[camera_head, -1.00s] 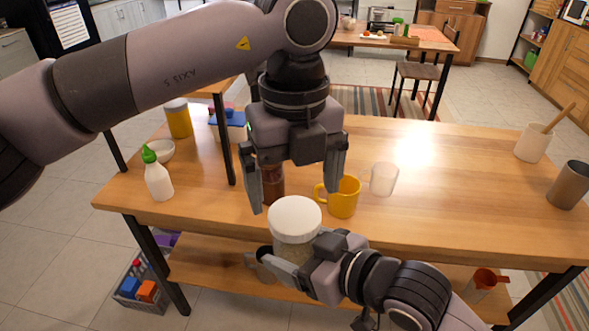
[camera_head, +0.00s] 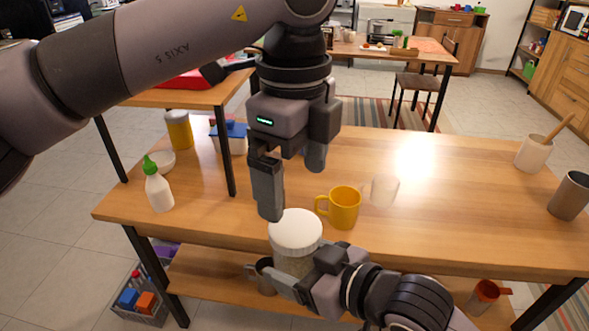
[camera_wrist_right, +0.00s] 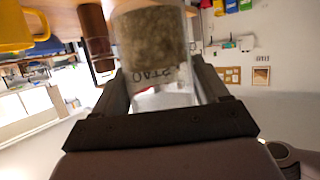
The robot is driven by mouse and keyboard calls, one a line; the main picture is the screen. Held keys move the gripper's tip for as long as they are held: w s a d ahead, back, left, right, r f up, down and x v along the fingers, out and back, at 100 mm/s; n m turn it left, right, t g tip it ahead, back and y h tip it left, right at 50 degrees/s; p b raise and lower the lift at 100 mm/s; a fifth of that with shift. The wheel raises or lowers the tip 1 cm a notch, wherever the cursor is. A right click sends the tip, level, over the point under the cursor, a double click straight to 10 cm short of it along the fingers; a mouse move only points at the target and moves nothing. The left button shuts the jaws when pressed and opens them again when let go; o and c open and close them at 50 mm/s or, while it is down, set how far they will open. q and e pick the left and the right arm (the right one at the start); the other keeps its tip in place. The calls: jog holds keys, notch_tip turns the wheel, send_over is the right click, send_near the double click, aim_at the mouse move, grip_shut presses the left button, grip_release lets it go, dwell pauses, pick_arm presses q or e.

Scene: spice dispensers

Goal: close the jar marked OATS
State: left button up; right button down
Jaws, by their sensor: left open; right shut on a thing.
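The OATS jar (camera_head: 294,262) is clear with pale flakes inside and a white lid (camera_head: 295,230) sitting on its top. Its lettering shows upside down in the right wrist view (camera_wrist_right: 155,50). My right gripper (camera_head: 287,284) is shut around the jar's body and holds it in front of the table's near edge. The lid looks roughly level; I cannot tell how tightly it sits. My left gripper (camera_head: 291,190) is open, pointing down just above and behind the lid, apart from it. It hides part of the table behind.
On the table (camera_head: 450,200) a yellow mug (camera_head: 343,208) and a clear cup (camera_head: 384,190) stand just behind the jar. A green-capped bottle (camera_head: 158,187), a white bowl (camera_head: 163,160) and a yellow-bodied jar (camera_head: 179,131) are at the left. The table's right middle is clear.

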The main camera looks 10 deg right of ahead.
aim_at(295, 226)
pick_arm(q)
jog(key=shift+f, duration=4)
jog(key=shift+c, duration=0.3)
jog(key=c, duration=1)
jog(key=m, duration=0.9)
jog(key=shift+m, duration=0.4)
jog(key=o, duration=1.1)
